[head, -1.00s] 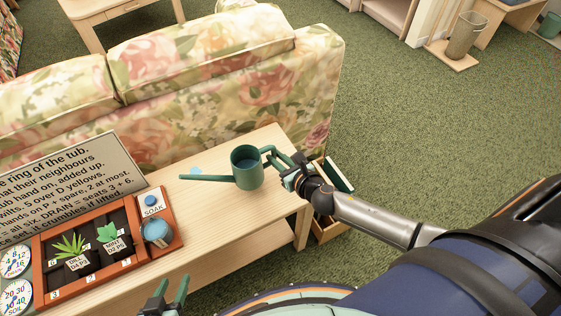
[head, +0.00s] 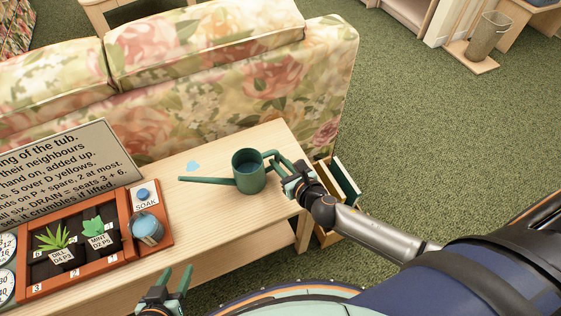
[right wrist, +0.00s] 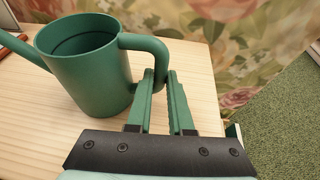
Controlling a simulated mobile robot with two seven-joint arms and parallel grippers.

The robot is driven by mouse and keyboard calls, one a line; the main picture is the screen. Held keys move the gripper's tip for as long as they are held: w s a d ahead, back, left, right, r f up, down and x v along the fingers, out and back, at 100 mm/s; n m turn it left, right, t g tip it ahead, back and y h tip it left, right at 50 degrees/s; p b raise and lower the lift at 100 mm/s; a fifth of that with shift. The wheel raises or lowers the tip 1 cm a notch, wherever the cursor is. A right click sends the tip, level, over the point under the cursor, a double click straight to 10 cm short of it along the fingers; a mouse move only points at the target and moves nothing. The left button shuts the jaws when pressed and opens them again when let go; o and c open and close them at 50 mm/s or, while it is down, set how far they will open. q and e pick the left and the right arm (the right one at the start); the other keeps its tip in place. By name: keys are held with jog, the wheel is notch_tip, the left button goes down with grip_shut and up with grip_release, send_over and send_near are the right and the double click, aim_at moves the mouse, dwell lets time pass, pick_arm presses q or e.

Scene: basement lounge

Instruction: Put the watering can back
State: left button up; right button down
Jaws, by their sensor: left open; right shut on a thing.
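The green watering can (head: 248,176) is upright over the right part of the wooden table, its long spout pointing left. It also fills the left of the right wrist view (right wrist: 88,70). My right gripper (head: 284,169) is shut on the can's handle, on the can's right side; in the right wrist view its fingers (right wrist: 160,90) close around the handle's lower end. A light blue drop-shaped mark (head: 193,167) shows on the table behind the spout. I cannot tell whether the can's base touches the table. My left gripper (head: 175,282) is open and empty in front of the table.
The red-framed planter tray (head: 75,280) with labelled dill and mint plants and a small blue pail (head: 147,228) is on the left of the table (head: 215,215). A sign (head: 70,170) stands behind it. A floral sofa (head: 230,90) backs the table. A wooden crate (head: 338,190) is right of it.

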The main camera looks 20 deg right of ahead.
jog(key=c, duration=0.8)
grip_release()
jog(key=shift+r, duration=0.2)
jog(key=s+r+m, duration=0.1)
jog(key=s, duration=0.3)
jog(key=s+d+r+m+p, duration=0.1)
jog(key=s, duration=0.2)
jog(key=s+r+m+p, duration=0.1)
jog(key=s+m, duration=0.1)
jog(key=s, duration=0.2)
jog(key=shift+s+d+r+h, duration=0.15)
jog(key=shift+s+d+h, duration=0.05)
jog(key=shift+s+h, duration=0.1)
jog(key=s+a+f+m+g, duration=0.1)
jog(key=s+a+m, duration=0.1)
jog(key=m, duration=0.8)
jog(key=s+a+f+m+g+y, duration=0.1)
jog(key=s+a+m+g, duration=0.1)
jog(key=m, duration=0.8)
jog(key=s+a+f+m+g, duration=0.1)
jog(key=f+m, duration=0.1)
jog(key=m, duration=0.8)
jog(key=shift+s+a+m+g+y, duration=0.3)
jog(key=shift+s+a+m+y, duration=0.1)
